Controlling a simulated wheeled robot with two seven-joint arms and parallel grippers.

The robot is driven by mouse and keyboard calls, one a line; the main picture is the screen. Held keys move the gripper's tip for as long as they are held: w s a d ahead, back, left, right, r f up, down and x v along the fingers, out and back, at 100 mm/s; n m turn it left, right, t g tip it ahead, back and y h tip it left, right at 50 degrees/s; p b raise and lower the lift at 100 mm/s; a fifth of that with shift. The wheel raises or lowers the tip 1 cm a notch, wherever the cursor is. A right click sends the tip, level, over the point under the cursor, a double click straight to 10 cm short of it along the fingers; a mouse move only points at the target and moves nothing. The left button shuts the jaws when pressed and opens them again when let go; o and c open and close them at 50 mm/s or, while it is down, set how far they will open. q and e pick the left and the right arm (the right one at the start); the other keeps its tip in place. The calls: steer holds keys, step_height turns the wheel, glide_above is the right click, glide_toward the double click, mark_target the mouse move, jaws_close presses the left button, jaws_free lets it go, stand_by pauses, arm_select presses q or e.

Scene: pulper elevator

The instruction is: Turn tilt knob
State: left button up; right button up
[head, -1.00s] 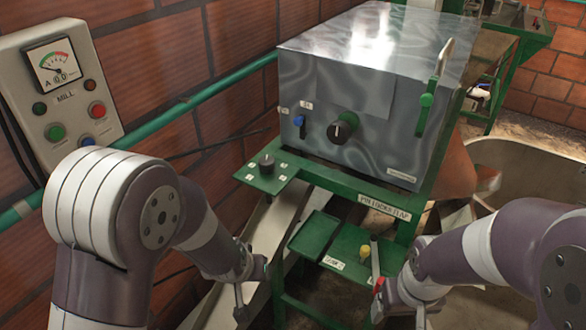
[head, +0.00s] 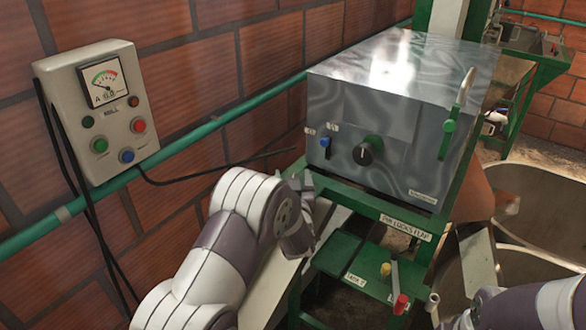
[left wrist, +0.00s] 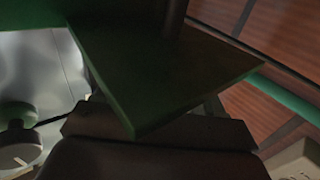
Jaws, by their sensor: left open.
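The knob on the small green side shelf is hidden behind my left arm in the head view. My left gripper (head: 300,188) is at that shelf, left of the metal box's front, and is open. The left wrist view shows the shelf's green plate (left wrist: 150,80) close up, with a dark upright post (left wrist: 174,18) at its far edge; I cannot tell contact. A black round knob (head: 369,150) with a white mark is on the box front and also shows in the left wrist view (left wrist: 18,140). My right gripper (head: 436,306) is low at the right, its fingers unclear.
The metal box (head: 400,75) has a blue switch (head: 325,144) and a green-handled lever (head: 447,135). A grey control panel (head: 100,110) and green pipe (head: 180,143) are on the brick wall.

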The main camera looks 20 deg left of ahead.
arm_select(q)
steer(key=shift+x, duration=1.2)
steer(key=c, duration=1)
steer(key=shift+f, duration=0.1)
